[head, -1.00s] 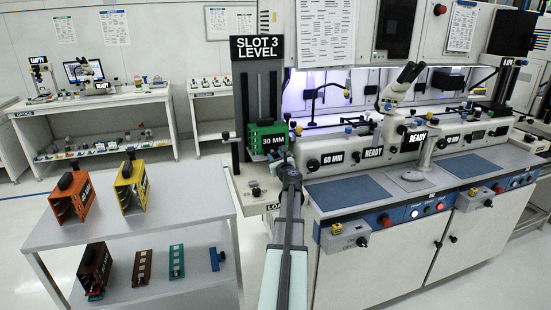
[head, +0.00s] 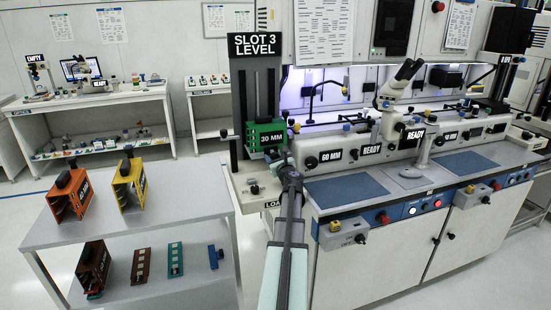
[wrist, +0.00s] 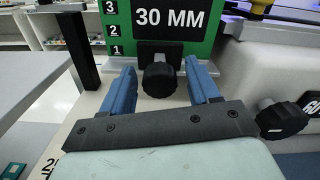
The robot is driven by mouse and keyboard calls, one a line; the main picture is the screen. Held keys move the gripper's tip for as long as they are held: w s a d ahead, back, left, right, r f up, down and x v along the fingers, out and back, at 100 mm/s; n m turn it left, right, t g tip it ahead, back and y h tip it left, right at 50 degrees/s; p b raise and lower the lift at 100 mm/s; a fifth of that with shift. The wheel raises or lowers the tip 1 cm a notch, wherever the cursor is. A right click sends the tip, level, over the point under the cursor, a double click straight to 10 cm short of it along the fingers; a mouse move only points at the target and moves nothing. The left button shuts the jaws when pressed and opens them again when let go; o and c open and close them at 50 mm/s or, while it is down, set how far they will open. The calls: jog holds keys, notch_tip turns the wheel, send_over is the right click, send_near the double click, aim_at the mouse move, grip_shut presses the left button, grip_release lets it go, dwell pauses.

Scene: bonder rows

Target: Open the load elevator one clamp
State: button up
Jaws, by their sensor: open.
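The load elevator (head: 240,95) is a dark grey upright tower under a "SLOT 3 LEVEL" sign. It carries a green magazine (head: 252,138) labelled "30 MM", also in the wrist view (wrist: 205,48) with level numbers at its left. My gripper (head: 281,159) is at the magazine's lower right in the head view. In the wrist view my gripper (wrist: 160,72) is open, its blue fingers on either side of a round black knob (wrist: 158,79). This knob sits on a black plate low on the green face. I see no finger touching it. The head view does not show it clearly.
A grey shelf cart (head: 195,195) with orange and yellow magazines stands left. A black post (wrist: 78,50) stands left of my fingers in the wrist view. Another black knob (wrist: 282,119) on the pale bonder housing is close on the right.

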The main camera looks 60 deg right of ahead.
jog(key=shift+s+a, duration=0.1)
jog(key=v, duration=1.3)
jog(key=shift+s+a, duration=0.2)
